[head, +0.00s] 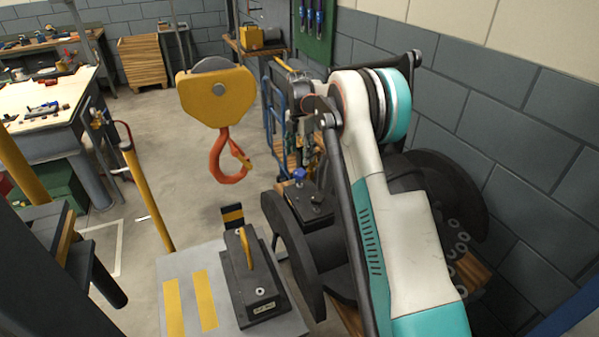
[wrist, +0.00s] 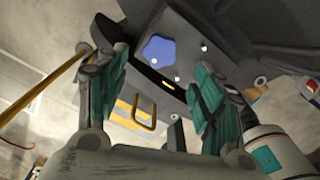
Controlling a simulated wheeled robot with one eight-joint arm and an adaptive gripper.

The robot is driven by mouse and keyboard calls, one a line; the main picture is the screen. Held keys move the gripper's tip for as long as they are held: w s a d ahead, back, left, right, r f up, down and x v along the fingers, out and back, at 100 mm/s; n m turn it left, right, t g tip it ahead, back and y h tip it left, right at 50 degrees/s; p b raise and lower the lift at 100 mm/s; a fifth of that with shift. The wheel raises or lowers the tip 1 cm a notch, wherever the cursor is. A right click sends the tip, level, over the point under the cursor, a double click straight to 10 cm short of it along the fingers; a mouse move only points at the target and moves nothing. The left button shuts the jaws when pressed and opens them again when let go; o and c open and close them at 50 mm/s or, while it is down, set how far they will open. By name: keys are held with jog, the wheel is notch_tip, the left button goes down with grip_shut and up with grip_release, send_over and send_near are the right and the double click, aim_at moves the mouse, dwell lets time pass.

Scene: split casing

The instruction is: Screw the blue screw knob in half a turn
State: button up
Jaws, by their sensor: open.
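The blue screw knob (head: 299,174) sits on top of a dark casing part (head: 318,205) beside the big black spool. In the wrist view the knob (wrist: 160,50) is a blue lobed shape on a dark plate, beyond the fingertips and between their lines. My gripper (wrist: 157,78) is open, with its teal-padded fingers spread and nothing between them. In the head view my gripper hangs above the knob, apart from it and partly hidden by my arm.
A dark block (head: 265,292) with a yellow handle stands on a grey, yellow-striped platform (head: 186,275) at the front. A yellow hoist block with an orange hook (head: 228,165) hangs left of my arm. A large black spool (head: 290,245) stands close by. Open floor lies further left.

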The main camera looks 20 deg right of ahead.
aim_at(300, 172)
notch_tip(300, 172, down, 7)
jog(key=shift+f+b, duration=0.2)
jog(key=shift+b, duration=0.65)
jog(key=c, duration=1.1)
